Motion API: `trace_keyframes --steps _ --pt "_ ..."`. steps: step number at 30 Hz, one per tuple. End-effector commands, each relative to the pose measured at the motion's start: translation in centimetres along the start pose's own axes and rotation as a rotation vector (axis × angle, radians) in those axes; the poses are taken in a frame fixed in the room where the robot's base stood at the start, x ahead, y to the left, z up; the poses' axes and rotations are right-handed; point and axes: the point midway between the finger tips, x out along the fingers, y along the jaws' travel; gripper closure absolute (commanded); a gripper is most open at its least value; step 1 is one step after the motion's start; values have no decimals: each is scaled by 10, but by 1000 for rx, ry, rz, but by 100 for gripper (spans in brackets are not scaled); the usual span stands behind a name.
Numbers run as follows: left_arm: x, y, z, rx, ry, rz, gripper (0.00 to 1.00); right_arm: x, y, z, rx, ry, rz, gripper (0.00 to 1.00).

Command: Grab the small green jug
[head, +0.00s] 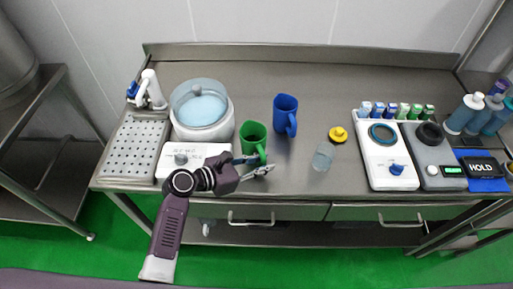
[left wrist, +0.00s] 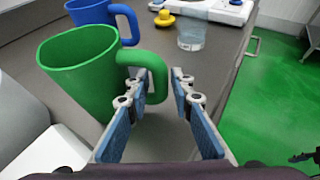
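The small green jug (head: 252,135) stands upright on the steel counter, its handle towards the front right. In the left wrist view the green jug (left wrist: 82,72) is large at the left, its open top facing up. My left gripper (head: 263,167) is just in front of the jug. In the left wrist view my left gripper (left wrist: 160,80) is open, and the jug's handle reaches in between its fingertips, closer to the left finger. I cannot tell whether the finger touches the handle. My right gripper does not show.
A blue jug (head: 286,114) stands just behind and right of the green one. A white pot (head: 203,122) is close at its left. A clear cup (head: 323,156) and a yellow item (head: 338,134) stand to the right. Scales (head: 388,158) are farther right.

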Motion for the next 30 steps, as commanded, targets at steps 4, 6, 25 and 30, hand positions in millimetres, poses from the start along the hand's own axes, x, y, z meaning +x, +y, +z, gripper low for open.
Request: trace_keyframes --steps 4,6,25,30 --pt "6 0 0 0 -1 0 78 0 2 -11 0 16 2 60" --pt "6 0 0 1 -1 0 78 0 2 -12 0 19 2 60" --pt "6 0 2 2 -3 1 100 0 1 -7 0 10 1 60" --pt "6 0 1 2 -3 1 100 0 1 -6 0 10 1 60"
